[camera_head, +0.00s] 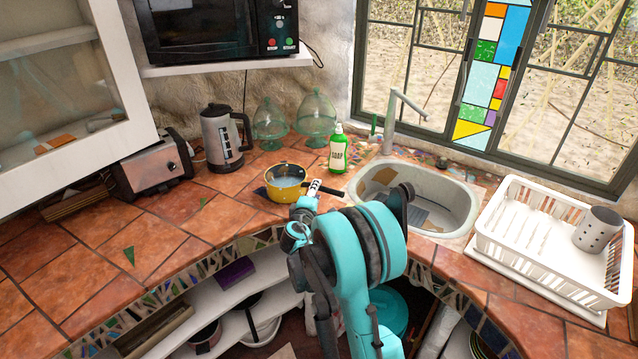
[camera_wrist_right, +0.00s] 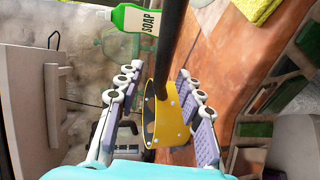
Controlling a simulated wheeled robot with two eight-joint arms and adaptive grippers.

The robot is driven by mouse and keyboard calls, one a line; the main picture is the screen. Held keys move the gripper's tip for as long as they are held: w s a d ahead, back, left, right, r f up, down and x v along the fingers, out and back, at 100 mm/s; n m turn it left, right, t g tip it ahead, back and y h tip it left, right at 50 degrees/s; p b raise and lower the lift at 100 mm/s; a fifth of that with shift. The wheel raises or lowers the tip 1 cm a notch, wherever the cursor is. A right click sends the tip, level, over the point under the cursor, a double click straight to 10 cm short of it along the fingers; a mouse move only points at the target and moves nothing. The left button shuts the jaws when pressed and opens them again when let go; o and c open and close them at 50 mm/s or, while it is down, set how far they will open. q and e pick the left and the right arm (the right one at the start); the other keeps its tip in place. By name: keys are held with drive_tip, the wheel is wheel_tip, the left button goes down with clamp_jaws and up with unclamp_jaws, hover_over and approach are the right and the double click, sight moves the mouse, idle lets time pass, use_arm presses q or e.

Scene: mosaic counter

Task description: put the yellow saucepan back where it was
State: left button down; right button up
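The yellow saucepan (camera_head: 272,190) stands upright on the tiled counter, left of the sink, with its dark handle (camera_head: 328,190) pointing right. Its inside looks pale grey. My right gripper (camera_head: 306,203) is at the handle side of the pan, partly hidden by my own teal wrist. In the right wrist view, the two fingers of my right gripper (camera_wrist_right: 157,75) are apart, one on each side of the pan's yellow wall (camera_wrist_right: 170,118) and the black handle (camera_wrist_right: 174,40). Gaps show beside the pan, so no firm hold is visible. My left gripper is not in view.
A green soap bottle (camera_head: 338,155) stands behind the handle, near two glass domes (camera_head: 317,115) and a kettle (camera_head: 222,140). The sink (camera_head: 455,203) and a white dish rack (camera_head: 520,235) lie to the right. A toaster (camera_head: 150,170) is left. The front-left counter is mostly clear.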

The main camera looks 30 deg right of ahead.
drive_tip(key=s+a+m+g+y, duration=0.2)
drive_tip(key=s+a+m+y, duration=0.2)
drive_tip(key=s+a, duration=0.9)
drive_tip(key=s+a+r+m+g+y, duration=0.1)
drive_tip(key=s+a+m+y, duration=0.4)
drive_tip(key=s+a, duration=0.7)
drive_tip(key=s+g+y, duration=0.1)
drive_tip(key=s+y, duration=0.1)
drive_tip(key=s, duration=0.5)
drive_tip(key=shift+a+p, duration=0.3)
drive_tip(key=shift+a, duration=0.1)
drive_tip(key=shift+s+r, duration=0.1)
